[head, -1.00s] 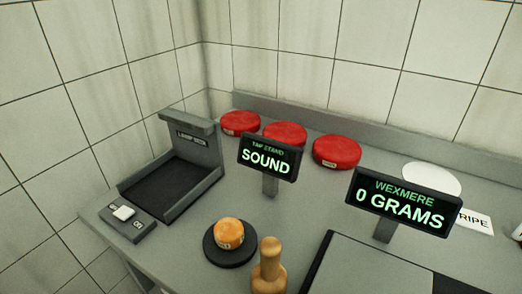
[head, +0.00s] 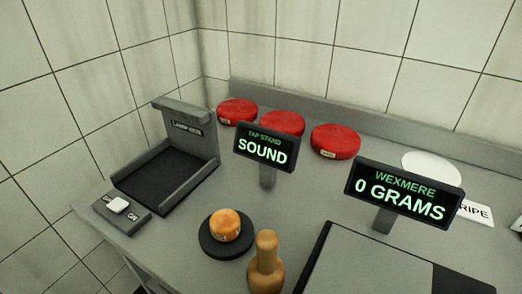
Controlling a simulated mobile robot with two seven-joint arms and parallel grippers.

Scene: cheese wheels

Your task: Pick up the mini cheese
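The mini cheese (head: 225,225) is a small orange round with a pale label on its front. Neither of my grippers shows in the head view.
A wooden mallet-like tool (head: 266,265) stands just right of the pad. The SOUND sign (head: 265,148) rises behind it. A scale (head: 375,270) with a 0 GRAMS display (head: 402,193) is at right. A grey open box (head: 165,170) and switch (head: 117,206) are left. Red cheese wheels (head: 335,141) line the back.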

